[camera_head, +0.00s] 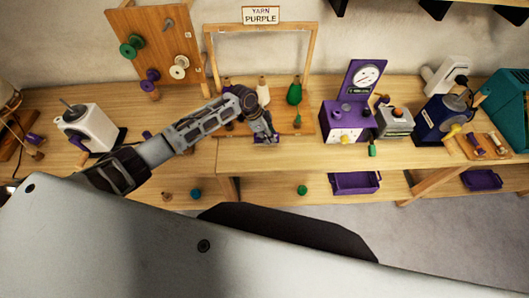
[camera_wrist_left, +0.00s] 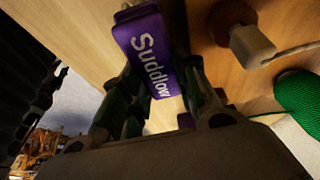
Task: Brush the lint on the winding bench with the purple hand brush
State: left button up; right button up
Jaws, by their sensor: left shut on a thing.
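My left gripper (camera_head: 265,136) reaches over the front of the winding bench (camera_head: 240,158), just before the wooden frame. It is shut on the purple hand brush (camera_wrist_left: 148,52), whose purple block with white "Suddlow" lettering sits between the fingers in the left wrist view. In the head view only a bit of purple shows under the fingertips (camera_head: 257,140). The brush is low over the wood; I cannot tell whether it touches. The bristles are hidden. I cannot make out any lint. My right gripper is not in view.
A wooden frame (camera_head: 209,60) with a "YARN PURPLE" sign (camera_head: 262,15) stands behind, with a green cone (camera_head: 294,94) near the gripper. A purple dial machine (camera_head: 346,115) stands to the right. A white winder (camera_head: 90,128) stands left. Purple bins (camera_head: 355,183) sit below.

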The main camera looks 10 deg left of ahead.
pick_arm(q)
jog(key=shift+r, duration=0.1)
jog(key=shift+r+p, duration=1.95)
jog(key=shift+p, duration=0.1)
jog(key=shift+f, duration=0.1)
